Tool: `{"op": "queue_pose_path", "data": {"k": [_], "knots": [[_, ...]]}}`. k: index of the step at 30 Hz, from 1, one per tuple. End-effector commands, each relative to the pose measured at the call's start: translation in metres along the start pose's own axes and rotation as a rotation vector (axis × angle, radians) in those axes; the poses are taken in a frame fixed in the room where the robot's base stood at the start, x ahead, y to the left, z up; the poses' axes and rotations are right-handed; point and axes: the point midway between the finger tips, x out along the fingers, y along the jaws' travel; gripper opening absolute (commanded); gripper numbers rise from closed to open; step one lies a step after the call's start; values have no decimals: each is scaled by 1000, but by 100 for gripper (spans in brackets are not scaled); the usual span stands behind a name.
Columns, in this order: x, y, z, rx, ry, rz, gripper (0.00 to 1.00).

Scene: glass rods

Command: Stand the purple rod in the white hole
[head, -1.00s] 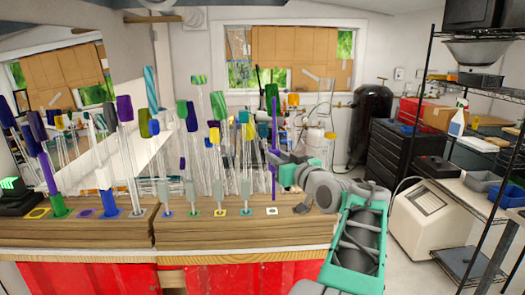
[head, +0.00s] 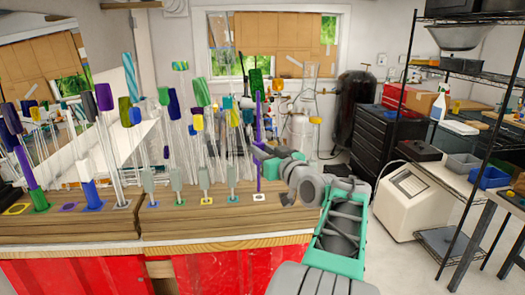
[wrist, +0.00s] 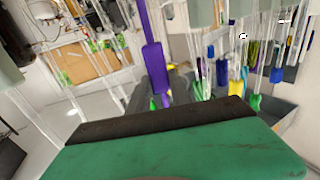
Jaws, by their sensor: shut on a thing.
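The white hole (head: 259,197) is a white-framed square at the right end of the front row on the wooden bench. The rod's lower end is right over the white hole; I cannot tell whether it is inside. In the wrist view the purple rod (wrist: 152,50) shows beyond the green gripper body; the fingertips are not clear there.
Clear rods with coloured ends stand in a row of coloured holes to the left, such as the one in the yellow hole (head: 206,199). More glass rods crowd behind. The wooden bench (head: 190,229) has free room at its front edge. A metal shelf (head: 470,75) stands at right.

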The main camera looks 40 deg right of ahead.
Motion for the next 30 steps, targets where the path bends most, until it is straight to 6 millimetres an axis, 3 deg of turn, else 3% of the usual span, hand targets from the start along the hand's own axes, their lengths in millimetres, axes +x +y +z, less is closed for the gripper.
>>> {"op": "queue_pose_path", "data": {"k": [30], "knots": [[-1,0,49,-1,1,0,0]]}}
